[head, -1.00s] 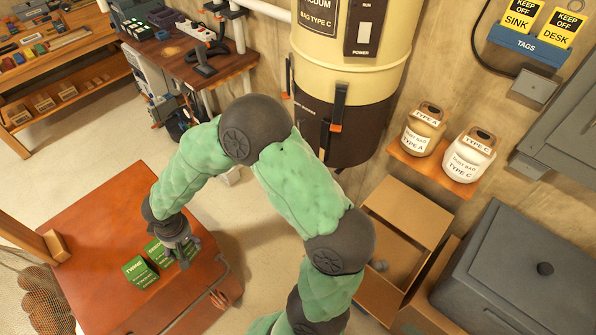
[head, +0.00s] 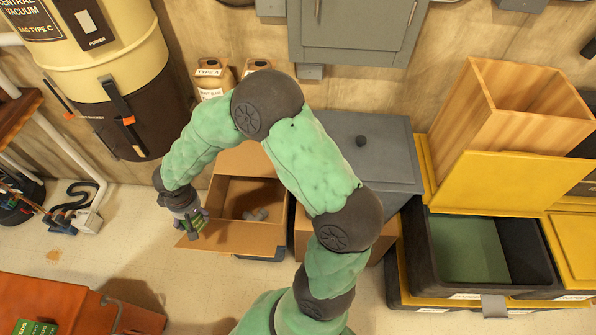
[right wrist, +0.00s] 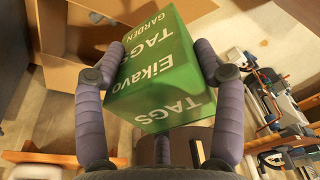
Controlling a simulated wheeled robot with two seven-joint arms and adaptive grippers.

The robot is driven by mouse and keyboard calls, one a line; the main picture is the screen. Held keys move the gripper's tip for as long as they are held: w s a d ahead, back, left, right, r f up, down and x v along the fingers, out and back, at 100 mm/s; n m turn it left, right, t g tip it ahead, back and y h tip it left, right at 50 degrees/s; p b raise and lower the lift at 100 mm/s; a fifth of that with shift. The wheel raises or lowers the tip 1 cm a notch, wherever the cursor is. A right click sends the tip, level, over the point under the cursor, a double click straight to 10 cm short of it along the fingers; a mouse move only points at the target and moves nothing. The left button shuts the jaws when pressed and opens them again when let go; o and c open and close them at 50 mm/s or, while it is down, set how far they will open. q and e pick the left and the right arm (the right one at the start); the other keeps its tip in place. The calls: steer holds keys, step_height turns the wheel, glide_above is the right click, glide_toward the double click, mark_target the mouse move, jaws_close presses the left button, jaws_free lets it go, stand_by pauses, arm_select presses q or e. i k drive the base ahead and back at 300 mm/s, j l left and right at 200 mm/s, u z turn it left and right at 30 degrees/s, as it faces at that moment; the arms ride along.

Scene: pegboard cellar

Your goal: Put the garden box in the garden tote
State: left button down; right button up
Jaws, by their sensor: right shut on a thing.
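The green garden box (right wrist: 158,75), printed "TAGS", "GARDEN" and "Eikavo", is held between the two padded fingers of my right gripper (right wrist: 160,70). In the head view only a small part of the box (head: 197,226) shows below my right gripper (head: 192,218). They are in the air by the left side of an open cardboard carton. An open black tote (head: 425,262) with a green inside and a raised yellow lid stands at the right, well apart from the box. Its label is too small to read, so I cannot confirm it is the garden tote. My left gripper is not in view.
The cardboard carton (head: 228,238) holds a small grey thing. A grey lidded bin (head: 385,135) stands behind my arm. A tall wooden box (head: 500,120) rises behind the tote.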

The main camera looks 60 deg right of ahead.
mark_target(466, 260)
steer(key=k+l+z, duration=0.15)
steer(key=z, duration=0.3)
steer(key=k+l+z, duration=0.1)
steer(key=z, duration=0.35)
steer(key=k+l+z, duration=0.1)
steer(key=l+z, duration=0.2)
steer(key=z, duration=0.15)
steer(key=l+z, duration=0.25)
steer(key=z, duration=0.15)
steer(key=l+z, duration=0.25)
steer(key=z, duration=0.2)
steer(key=k, duration=0.05)
